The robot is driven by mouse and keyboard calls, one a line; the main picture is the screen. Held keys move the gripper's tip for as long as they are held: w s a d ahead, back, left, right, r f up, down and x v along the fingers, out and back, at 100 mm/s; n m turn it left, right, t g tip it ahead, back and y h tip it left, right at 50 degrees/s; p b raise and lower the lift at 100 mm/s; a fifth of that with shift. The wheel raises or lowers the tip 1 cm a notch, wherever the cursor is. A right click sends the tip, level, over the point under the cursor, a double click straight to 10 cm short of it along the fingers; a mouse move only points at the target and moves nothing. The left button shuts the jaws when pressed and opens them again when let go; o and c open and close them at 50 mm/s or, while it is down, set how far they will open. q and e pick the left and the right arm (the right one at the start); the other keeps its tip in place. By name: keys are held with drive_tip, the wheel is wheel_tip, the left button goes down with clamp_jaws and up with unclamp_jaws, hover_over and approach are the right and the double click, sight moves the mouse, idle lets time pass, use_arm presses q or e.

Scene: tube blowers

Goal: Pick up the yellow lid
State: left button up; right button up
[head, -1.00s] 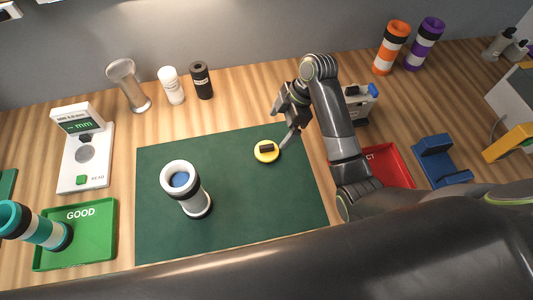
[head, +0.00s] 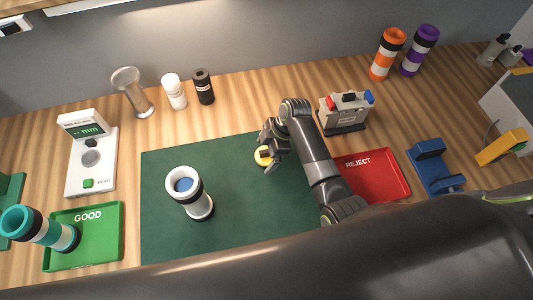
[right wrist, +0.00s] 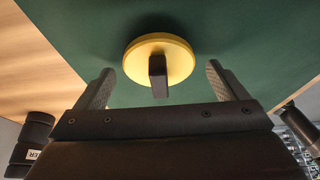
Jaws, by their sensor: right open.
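The yellow lid (head: 262,155) lies flat on the green mat (head: 235,220). It is a round disc with a dark upright handle, partly hidden by my right gripper in the head view. My right gripper (head: 270,152) is over the lid, with its fingers open. In the right wrist view the lid (right wrist: 160,58) sits between and just beyond the two open fingertips (right wrist: 160,82), with its dark handle pointing toward the gripper. No contact shows. My left gripper is not in view.
A white and black tube (head: 190,195) with blue inside stands on the mat, left of the lid. A green GOOD tray (head: 100,255) is at left, a red REJECT tray (head: 385,180) at right. A grey device (head: 343,115) and a blue stand (head: 430,170) are behind and right.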

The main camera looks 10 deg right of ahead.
drive_tip(key=c, duration=1.1)
drive_tip(key=shift+o, duration=0.2)
